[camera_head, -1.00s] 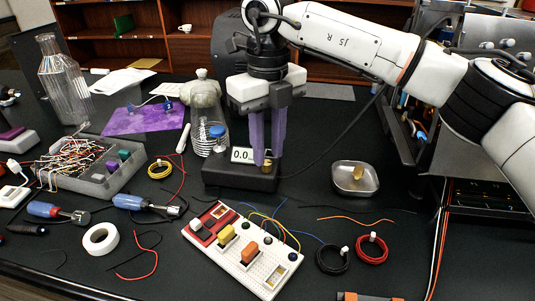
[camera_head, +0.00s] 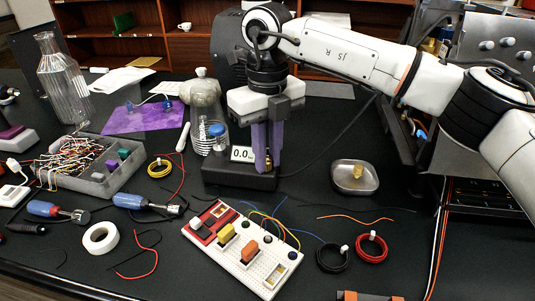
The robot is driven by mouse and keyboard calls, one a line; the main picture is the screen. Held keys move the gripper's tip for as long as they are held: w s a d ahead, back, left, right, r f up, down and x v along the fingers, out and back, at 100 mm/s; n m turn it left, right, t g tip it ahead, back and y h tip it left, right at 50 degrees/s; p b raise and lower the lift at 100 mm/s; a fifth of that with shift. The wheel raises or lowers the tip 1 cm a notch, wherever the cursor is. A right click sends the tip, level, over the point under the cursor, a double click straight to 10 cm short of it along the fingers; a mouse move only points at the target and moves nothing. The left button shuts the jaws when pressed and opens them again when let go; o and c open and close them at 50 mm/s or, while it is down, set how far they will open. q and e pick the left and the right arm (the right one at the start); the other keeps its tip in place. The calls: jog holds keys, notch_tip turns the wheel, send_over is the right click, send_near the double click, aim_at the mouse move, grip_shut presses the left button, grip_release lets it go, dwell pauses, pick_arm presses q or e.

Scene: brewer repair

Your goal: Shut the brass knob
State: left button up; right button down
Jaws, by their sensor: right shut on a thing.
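The brass knob (camera_head: 268,164) stands on the right part of a black box (camera_head: 235,179), beside a small white display (camera_head: 243,154) reading 0.0. My right gripper (camera_head: 267,160) comes down from above, its purple fingers shut on the knob. The fingers cover most of the knob, so its turn position cannot be told. My left gripper is not in this view.
A metal dish (camera_head: 355,186) holding a brass-coloured piece stands to the right. A glass jar (camera_head: 205,120) with a blue-lidded vial stands close left of the box. A breadboard (camera_head: 244,250) with coloured switches lies in front.

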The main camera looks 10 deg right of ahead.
jog(key=shift+m, duration=1.2)
jog(key=m+b, duration=0.1)
jog(key=m, duration=0.2)
jog(key=shift+a+m, duration=0.1)
jog(key=shift+m, duration=0.2)
jog(key=m, duration=0.4)
jog(key=shift+b, duration=0.4)
jog(key=shift+m, duration=1.5)
jog(key=shift+w+r, duration=0.1)
jog(key=c, duration=1.9)
grip_release()
jog(key=shift+c, duration=0.2)
